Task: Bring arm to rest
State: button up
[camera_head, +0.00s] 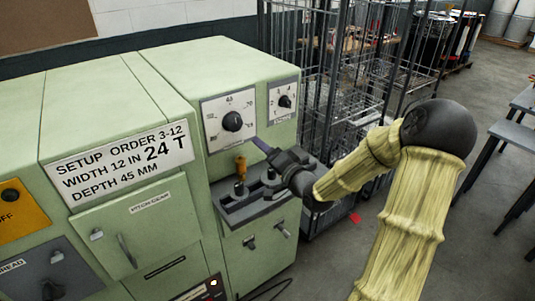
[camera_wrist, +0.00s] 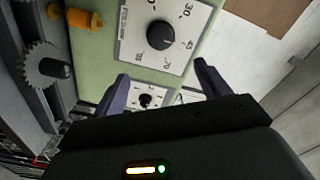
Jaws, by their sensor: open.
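My gripper (camera_head: 263,147) is at the end of my bent arm, in front of the green machine (camera_head: 165,62). It is near the dial panel (camera_head: 213,109) and above the grey ledge (camera_head: 262,203). In the wrist view its two purple fingers stand wide apart with nothing between them, so my gripper (camera_wrist: 161,70) is open and empty. The large black dial knob (camera_head: 232,121) shows beyond the fingers in the wrist view (camera_wrist: 160,35). A smaller knob (camera_head: 285,102) sits on a second panel to its right. I cannot see the gripper touching anything.
A setup sign (camera_head: 120,158) is on the machine's front. Wire cage racks (camera_head: 330,60) stand behind my arm. A dark bench (camera_head: 515,135) is at right, with open floor between.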

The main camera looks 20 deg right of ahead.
jog(key=s+a+f+n+g+h, duration=0.4)
jog(key=s+f+n+g, duration=0.1)
jog(key=s+f+g, duration=0.3)
jog(key=s+a+n+g+h, duration=0.1)
jog(key=s+n+g, duration=0.2)
jog(key=s, duration=1.3)
jog(key=g, duration=0.3)
jog(key=shift+s+g+h, duration=0.15)
jog(key=shift+g+h, duration=0.15)
jog(key=shift+f, duration=0.1)
dwell(1.0)
